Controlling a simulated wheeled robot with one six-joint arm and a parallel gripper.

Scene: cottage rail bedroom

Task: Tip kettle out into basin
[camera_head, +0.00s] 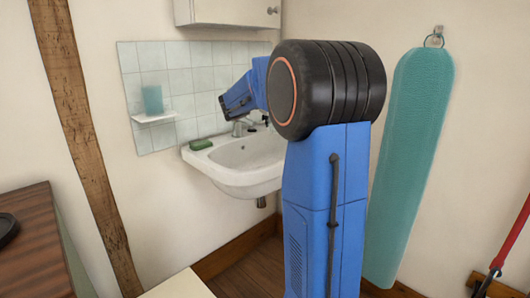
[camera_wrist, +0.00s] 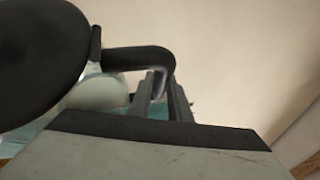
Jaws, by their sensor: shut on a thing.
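The white basin (camera_head: 232,178) is fixed to the wall in the head view, partly hidden behind my arm. In the wrist view a dark round part of the kettle (camera_wrist: 38,58) fills the upper left. Its black curved handle (camera_wrist: 138,57) reaches right, and its end lies between the fingers of my gripper (camera_wrist: 165,98). My gripper is shut on this handle. In the head view the end of my arm is above the basin's back, near the tap (camera_head: 243,127). I cannot make out the kettle there, and its tilt and contents cannot be told.
A green soap bar (camera_head: 201,144) lies on the basin's left rim. A teal cup (camera_head: 152,99) stands on a small shelf (camera_head: 154,118) left of it. A white cabinet (camera_head: 222,12) hangs above. A teal ironing board (camera_head: 412,160) hangs at right. A wooden top (camera_head: 38,240) is at left.

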